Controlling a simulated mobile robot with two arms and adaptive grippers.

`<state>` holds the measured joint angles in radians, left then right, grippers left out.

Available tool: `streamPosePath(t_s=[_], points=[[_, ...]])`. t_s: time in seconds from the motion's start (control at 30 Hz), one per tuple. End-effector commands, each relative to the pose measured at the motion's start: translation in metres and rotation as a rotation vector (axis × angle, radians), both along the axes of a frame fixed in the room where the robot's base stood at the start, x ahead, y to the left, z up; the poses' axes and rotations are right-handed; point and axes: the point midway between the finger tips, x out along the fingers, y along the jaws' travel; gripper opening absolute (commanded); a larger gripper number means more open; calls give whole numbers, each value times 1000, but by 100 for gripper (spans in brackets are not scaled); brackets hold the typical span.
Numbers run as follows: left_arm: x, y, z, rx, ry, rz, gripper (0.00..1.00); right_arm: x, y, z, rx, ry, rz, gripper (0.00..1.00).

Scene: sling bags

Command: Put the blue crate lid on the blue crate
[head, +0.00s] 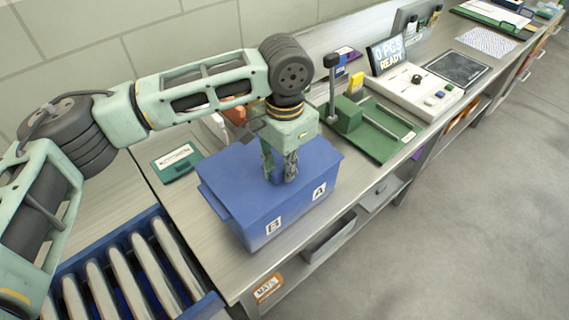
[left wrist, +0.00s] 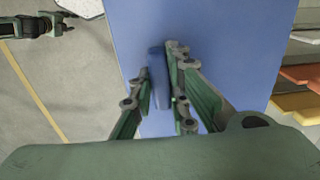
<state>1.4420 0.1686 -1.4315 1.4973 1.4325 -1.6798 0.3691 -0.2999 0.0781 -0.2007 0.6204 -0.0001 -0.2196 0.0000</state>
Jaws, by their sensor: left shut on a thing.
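The blue crate (head: 295,215) stands on the bench with white letter labels on its front side. The flat blue crate lid (head: 235,185) covers its top; I cannot tell whether it is fully seated or slightly above the rim. My left gripper (head: 280,178) points down over the middle of the lid. In the left wrist view its fingers (left wrist: 160,68) are shut on the lid's raised blue handle (left wrist: 157,82), and the lid (left wrist: 225,40) fills the middle. The crate is hidden under the lid there. What looks like my right gripper (left wrist: 62,25) shows small at the upper left.
A green tray device (head: 385,140) and a white control panel (head: 420,90) stand right of the crate. A dark green labelled box (head: 177,160) lies left of it. A blue rack (head: 70,270) with several pale slats is at the lower left. Grey floor is free at right.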

Motion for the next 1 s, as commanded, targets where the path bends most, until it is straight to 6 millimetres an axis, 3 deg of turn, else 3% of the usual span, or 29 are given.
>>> streamPosePath(t_s=[0.27,0.3,0.53,0.87,1.0], points=[[0,0,-4,1,-1,0,0,3,0,0,0,-5,0,40],[0,0,-4,0,-1,0,18,3,0,0,0,-5,0,40],[0,0,-4,0,-1,0,37,2,-1,0,-1,-3,0,40],[0,0,-2,0,-1,0,37,-3,-6,0,-8,6,1,40],[1,-1,14,-2,-3,0,37,-2,-4,0,-5,3,1,40]])
